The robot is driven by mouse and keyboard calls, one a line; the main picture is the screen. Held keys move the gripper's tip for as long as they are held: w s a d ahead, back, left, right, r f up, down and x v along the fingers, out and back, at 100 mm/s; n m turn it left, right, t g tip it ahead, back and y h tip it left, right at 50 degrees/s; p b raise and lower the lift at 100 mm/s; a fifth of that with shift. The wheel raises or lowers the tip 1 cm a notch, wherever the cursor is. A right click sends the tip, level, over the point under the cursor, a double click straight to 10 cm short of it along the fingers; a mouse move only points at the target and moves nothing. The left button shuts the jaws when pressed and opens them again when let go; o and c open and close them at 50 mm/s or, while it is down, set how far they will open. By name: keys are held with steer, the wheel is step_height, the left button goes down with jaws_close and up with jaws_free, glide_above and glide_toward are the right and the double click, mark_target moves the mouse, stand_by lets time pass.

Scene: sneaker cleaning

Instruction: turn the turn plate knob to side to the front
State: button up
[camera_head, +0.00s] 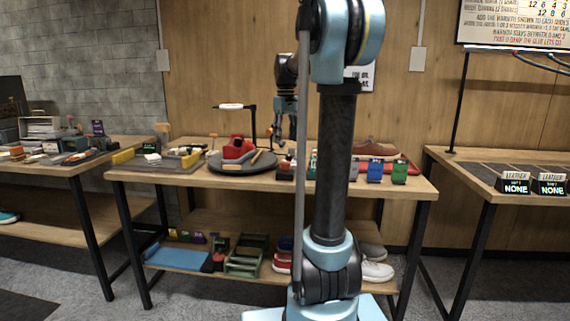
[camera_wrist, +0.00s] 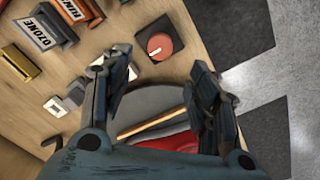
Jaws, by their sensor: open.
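A round red knob (camera_wrist: 159,45) with a small pale mark sits on a dark square box (camera_wrist: 172,30) in the wrist view. The dark round turn plate (camera_head: 222,169) is on the middle table and also shows in the wrist view (camera_wrist: 147,101). A red shoe (camera_head: 238,147) and a wooden-handled brush (camera_head: 262,158) are on the plate. My gripper (camera_head: 282,143) is open and empty, above the table near the plate's right side. In the wrist view its fingers (camera_wrist: 157,82) are apart, with the knob beyond the tips, not touched.
Several labelled boxes (camera_wrist: 39,35) stand left of the knob in the wrist view. A thin stand with a white lamp (camera_head: 231,106) rises behind the plate. The table edge is close right of the knob box.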

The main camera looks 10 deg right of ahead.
mark_target(286, 162)
step_height(286, 162, down, 10)
steer(key=shift+f, duration=0.2)
stand_by(0.3)
steer(key=c, duration=1.1)
